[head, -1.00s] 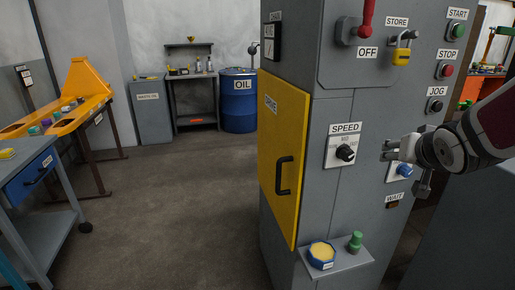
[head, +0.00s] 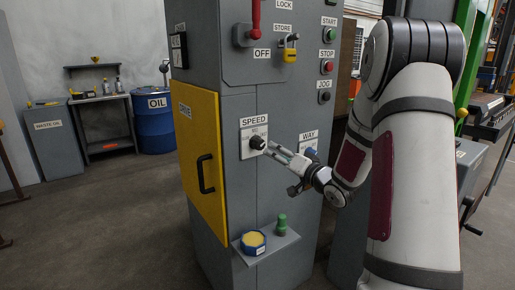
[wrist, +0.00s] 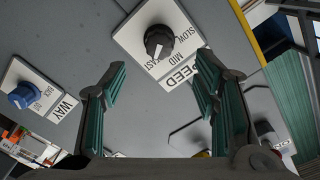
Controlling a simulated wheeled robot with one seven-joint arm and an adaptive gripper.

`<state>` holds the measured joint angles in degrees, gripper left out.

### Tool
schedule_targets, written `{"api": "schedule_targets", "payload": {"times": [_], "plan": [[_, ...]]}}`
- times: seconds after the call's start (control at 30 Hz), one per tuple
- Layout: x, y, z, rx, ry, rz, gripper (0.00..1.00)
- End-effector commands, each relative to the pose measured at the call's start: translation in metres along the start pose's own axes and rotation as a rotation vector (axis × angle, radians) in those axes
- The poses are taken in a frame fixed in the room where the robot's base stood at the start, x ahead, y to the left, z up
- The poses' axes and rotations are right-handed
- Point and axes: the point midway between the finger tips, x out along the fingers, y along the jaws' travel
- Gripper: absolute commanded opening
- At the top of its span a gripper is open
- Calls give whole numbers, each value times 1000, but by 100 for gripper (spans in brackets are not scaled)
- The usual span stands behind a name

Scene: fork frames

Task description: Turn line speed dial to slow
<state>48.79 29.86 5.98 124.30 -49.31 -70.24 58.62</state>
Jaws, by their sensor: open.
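The line speed dial is a black knob (head: 257,143) on a white plate labelled SPEED (head: 246,150), on the grey cabinet's front. In the wrist view the knob (wrist: 158,41) shows a pale pointer mark towards the lower edge, on the FAST side; SLOW is printed at the plate's other end. My gripper (head: 275,151) is just to the right of the knob in the head view. In the wrist view its green-padded fingers (wrist: 160,80) are spread apart, with the knob beyond the gap between them. Nothing is between the fingers, and I see no contact with the knob.
A blue knob on the WAY plate (wrist: 50,98) is beside the dial. A yellow door (head: 200,150) with a black handle is left of it. Below, a small shelf holds a blue-and-yellow round item (head: 253,243) and a green knobbed piece (head: 281,225).

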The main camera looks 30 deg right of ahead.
Motion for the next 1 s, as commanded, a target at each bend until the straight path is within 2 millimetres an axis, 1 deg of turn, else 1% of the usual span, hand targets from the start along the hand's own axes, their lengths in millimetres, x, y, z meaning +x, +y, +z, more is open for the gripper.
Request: {"api": "schedule_targets", "payload": {"times": [0.03, 0.3, 0.5, 0.7, 0.97, 1.0], "plan": [[12, 0, 2, -1, -3, -2, 55], [65, 0, 2, -1, -2, -1, 55], [93, 0, 1, -2, -1, 0, 55], [106, 0, 1, 0, -1, 1, 55], [107, 0, 1, 0, -1, 2, 55], [107, 0, 1, -1, -1, 2, 53]]}}
